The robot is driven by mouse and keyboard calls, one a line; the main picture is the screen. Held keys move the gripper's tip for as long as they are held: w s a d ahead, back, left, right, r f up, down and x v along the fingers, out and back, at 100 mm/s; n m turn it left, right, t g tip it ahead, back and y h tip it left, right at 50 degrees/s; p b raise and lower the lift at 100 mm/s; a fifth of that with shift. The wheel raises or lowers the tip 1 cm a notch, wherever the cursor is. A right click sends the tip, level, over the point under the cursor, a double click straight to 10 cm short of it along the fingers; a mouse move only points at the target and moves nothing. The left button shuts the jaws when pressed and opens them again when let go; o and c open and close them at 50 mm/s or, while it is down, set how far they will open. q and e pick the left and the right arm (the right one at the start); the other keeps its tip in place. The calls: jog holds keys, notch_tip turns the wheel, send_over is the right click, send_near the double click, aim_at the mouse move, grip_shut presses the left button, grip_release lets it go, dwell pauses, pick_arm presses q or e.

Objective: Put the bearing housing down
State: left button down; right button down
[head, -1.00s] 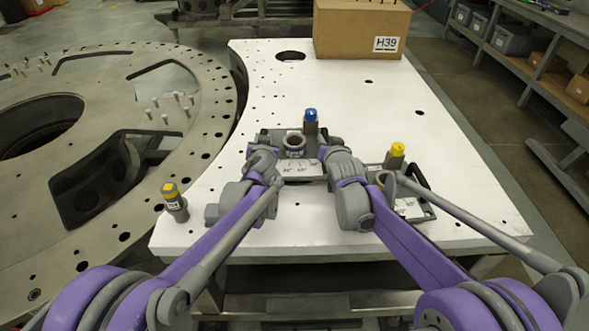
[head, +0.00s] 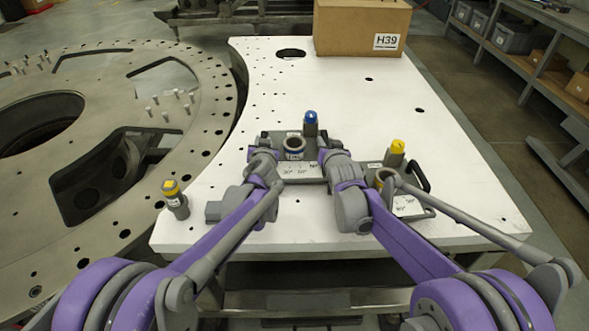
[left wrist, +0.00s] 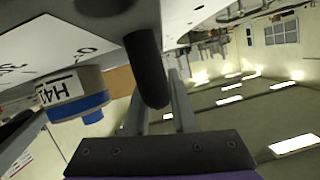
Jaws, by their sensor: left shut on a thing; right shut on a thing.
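The bearing housing (head: 302,173) appears to be the grey plate with angle marks on its pale front and an upright ring (head: 294,148) with a blue band. It is between my two grippers near the middle of the white table (head: 340,90). My left gripper (head: 263,155) is shut at its left side and my right gripper (head: 328,155) is shut at its right side. In the left wrist view a black handle bar (left wrist: 148,70) lies at the left gripper's fingers (left wrist: 160,105), beside a blue-banded cylinder (left wrist: 75,95). I cannot tell whether the plate touches the table.
A blue-capped post (head: 310,122) stands just behind the ring. A similar yellow-capped unit (head: 396,155) with a black handle is close on the right. Another yellow-capped post (head: 174,200) stands at the left edge. A cardboard box (head: 360,28) is at the back. Table behind is clear.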

pick_arm(q)
jog(key=shift+d, duration=0.15)
pick_arm(e)
jog(key=shift+a, duration=0.1)
pick_arm(q)
jog(key=c, duration=0.7)
grip_release()
jog(key=shift+s, duration=0.1)
pick_arm(e)
jog(key=c, duration=0.7)
grip_release()
jog(key=shift+s, duration=0.1)
jog(key=shift+f, duration=0.1)
pick_arm(q)
jog(key=shift+s, duration=0.1)
jog(key=v, duration=1.1)
jog(key=shift+s, duration=0.25)
pick_arm(e)
jog(key=shift+s, duration=0.15)
pick_arm(q)
jog(key=shift+s, duration=0.15)
pick_arm(e)
jog(key=v, duration=1.2)
